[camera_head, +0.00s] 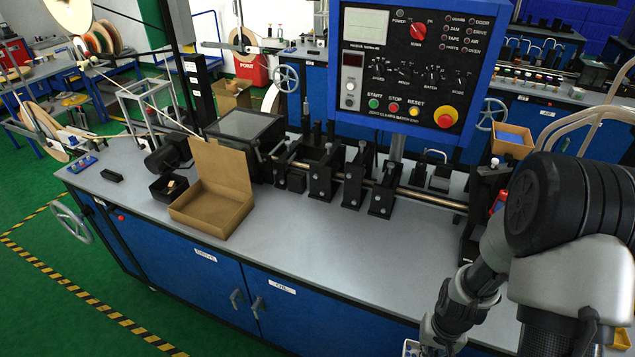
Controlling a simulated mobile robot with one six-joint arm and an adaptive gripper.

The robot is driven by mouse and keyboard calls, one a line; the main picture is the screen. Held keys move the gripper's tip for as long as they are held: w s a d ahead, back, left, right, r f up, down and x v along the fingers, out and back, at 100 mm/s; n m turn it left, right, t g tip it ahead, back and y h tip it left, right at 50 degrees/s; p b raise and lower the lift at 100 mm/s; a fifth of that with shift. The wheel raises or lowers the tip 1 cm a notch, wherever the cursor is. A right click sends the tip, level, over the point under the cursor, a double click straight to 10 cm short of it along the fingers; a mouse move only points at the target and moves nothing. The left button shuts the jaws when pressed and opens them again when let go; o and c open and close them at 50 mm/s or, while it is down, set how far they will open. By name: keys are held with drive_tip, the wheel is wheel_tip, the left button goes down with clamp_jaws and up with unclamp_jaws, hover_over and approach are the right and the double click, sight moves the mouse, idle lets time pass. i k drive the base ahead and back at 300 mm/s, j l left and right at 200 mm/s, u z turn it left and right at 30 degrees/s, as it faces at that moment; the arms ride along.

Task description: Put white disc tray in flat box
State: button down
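The flat box (210,210) is an open brown cardboard box on the left part of the grey bench top. Its lid (222,170) stands up at the back, and the visible inside looks empty. I cannot make out a white disc tray on the bench. My arm (465,305) comes in at the lower right, far from the box, and its wrist runs down to the bottom edge. A small pale part at the wrist's end is cut off there, and I cannot tell what it is. My gripper's fingers are below the frame.
The grey bench top (330,240) is clear in front, between box and arm. A black bin (168,188) stands left of the box. A row of black roller brackets (355,178) lies behind, under a blue control panel (405,70). A small cardboard box (511,142) is at right.

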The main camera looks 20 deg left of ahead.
sight(213, 212)
drive_tip(key=j, duration=0.5)
drive_tip(key=i+j+u, duration=0.1)
drive_tip(key=j, duration=0.35)
drive_tip(key=i+j, duration=0.1)
drive_tip(key=j, duration=0.4)
drive_tip(key=j+u, duration=0.1)
drive_tip(key=j, duration=0.4)
drive_tip(key=i+j, duration=0.15)
drive_tip(key=j, duration=0.3)
